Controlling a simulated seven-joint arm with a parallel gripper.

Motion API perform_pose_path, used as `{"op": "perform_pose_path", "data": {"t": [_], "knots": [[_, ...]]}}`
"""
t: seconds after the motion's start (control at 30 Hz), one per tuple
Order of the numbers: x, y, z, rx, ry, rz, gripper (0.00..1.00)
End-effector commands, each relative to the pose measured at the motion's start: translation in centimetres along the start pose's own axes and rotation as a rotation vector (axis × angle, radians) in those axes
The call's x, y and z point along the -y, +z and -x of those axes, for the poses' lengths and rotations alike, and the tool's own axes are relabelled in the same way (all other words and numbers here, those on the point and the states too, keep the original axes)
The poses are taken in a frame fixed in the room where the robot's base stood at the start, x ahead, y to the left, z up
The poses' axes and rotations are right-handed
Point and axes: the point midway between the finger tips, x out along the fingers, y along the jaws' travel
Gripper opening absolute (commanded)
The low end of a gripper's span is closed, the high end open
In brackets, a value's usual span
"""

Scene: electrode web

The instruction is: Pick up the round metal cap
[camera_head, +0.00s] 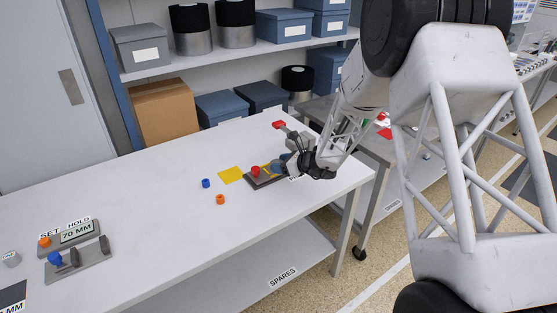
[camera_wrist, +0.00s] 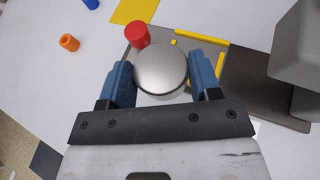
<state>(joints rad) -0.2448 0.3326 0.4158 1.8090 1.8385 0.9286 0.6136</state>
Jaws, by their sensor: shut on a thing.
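The round metal cap (camera_wrist: 161,68) is a smooth silver disc seen from above in the wrist view. My gripper (camera_wrist: 163,82) has its two blue fingers on either side of the cap and is shut on it. In the head view my gripper (camera_head: 284,163) is at the right part of the white table, over a dark plate (camera_head: 262,182). The cap cannot be made out clearly there. Whether the cap touches the plate below cannot be told.
A red knob (camera_wrist: 137,35) stands close to the cap's upper left. A grey block (camera_wrist: 297,50) is at the right. A yellow square (camera_head: 231,175), a blue piece (camera_head: 206,183) and an orange piece (camera_head: 220,199) lie on the table (camera_head: 150,220) to the left, with free room around them.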

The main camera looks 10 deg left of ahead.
Motion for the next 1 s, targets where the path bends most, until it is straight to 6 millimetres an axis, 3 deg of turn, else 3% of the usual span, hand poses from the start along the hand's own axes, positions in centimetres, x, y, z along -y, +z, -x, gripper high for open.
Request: {"op": "perform_pose_path", "data": {"t": [0.5,1.0], "knots": [[-5.8,-1.2,5.1,0.001,0.001,0.001,0.32],[-7.7,-1.7,6.8,0.001,0.0,0.0,0.32]]}}
